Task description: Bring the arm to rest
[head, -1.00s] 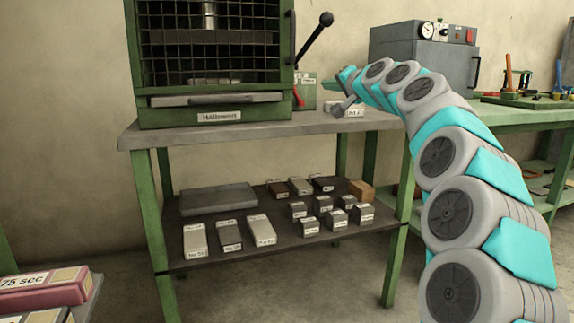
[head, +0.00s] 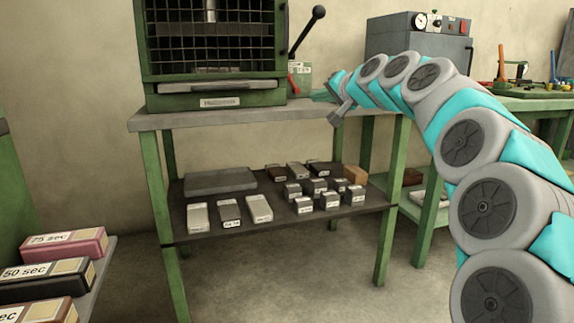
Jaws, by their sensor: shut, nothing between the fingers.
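My arm (head: 480,145) arches up from the lower right and reaches left over the right end of the press table.
A green caged press (head: 212,45) with a black lever (head: 305,30) stands on the table. The shelf below (head: 290,221) holds several labelled blocks. A grey oven (head: 420,45) stands behind my arm. Labelled boxes (head: 62,246) sit at lower left. The floor in front is clear.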

